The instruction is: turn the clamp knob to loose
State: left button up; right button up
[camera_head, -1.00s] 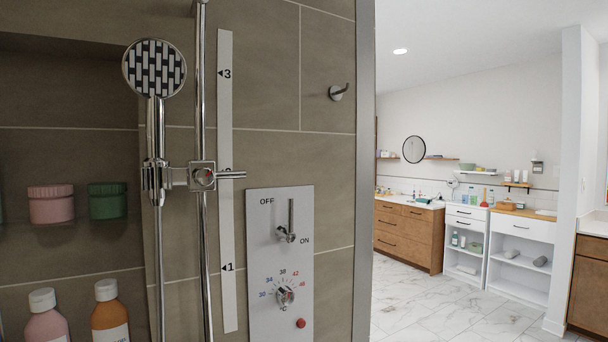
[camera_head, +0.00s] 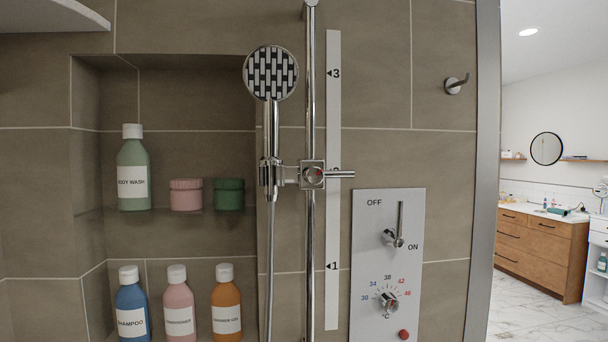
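Neither of my grippers shows in the head view.
A control panel (camera_head: 415,300) with an OFF/ON lever (camera_head: 399,225) and temperature dial (camera_head: 388,300) is right of the rail. Niche shelves at left hold several bottles and two jars. A hook (camera_head: 456,84) is upper right. A wooden vanity (camera_head: 540,250) stands beyond the shower edge.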

aim_at(314, 176)
jog(key=z, duration=0.1)
jog(key=k, duration=0.25)
jog(key=z, duration=1)
jog(key=k, duration=0.8)
jog(key=z, duration=0.55)
